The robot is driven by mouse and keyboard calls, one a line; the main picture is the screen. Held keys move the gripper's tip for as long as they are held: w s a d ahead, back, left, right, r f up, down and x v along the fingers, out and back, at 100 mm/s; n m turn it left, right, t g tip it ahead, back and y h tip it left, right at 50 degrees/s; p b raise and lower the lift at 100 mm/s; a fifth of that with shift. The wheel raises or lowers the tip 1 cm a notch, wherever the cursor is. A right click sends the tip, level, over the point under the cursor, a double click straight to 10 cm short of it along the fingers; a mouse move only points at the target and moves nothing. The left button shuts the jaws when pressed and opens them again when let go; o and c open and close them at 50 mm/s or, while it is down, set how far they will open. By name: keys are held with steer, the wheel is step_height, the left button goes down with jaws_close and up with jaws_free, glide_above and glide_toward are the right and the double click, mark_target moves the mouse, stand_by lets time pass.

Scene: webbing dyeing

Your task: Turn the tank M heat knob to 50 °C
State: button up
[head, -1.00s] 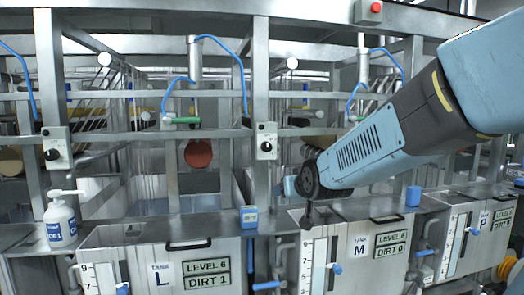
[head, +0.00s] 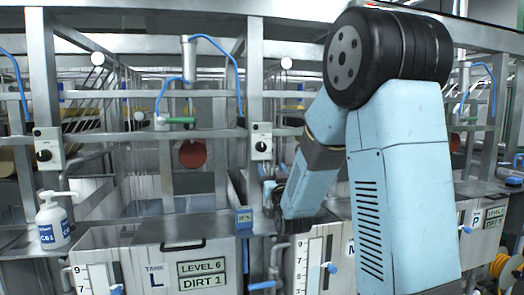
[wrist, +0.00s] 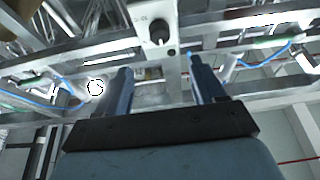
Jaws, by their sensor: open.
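A grey control box with a black round knob (head: 261,146) is mounted on the upright post to the left of tank M. I take it as the tank M heat knob; its scale is too small to read. In the wrist view the same kind of box and black knob (wrist: 160,36) show beyond the fingertips, roughly centred between them. My gripper (wrist: 160,70) is open, with its two blue fingers apart and nothing between them. In the head view my arm hides most of tank M and the gripper shows poorly below the box.
Another box with a black knob (head: 45,150) is on the post further left. Tank L (head: 150,265) has a white pump bottle (head: 52,222) on its ledge. A small blue box (head: 244,218) sits beside the middle post. Metal rails cross near the knob.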

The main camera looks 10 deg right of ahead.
mark_target(262, 148)
steer(key=x, duration=1.3)
steer(key=shift+w+r, duration=0.15)
steer(key=c, duration=1)
steer(key=shift+a, duration=0.15)
steer(key=shift+c, duration=0.2)
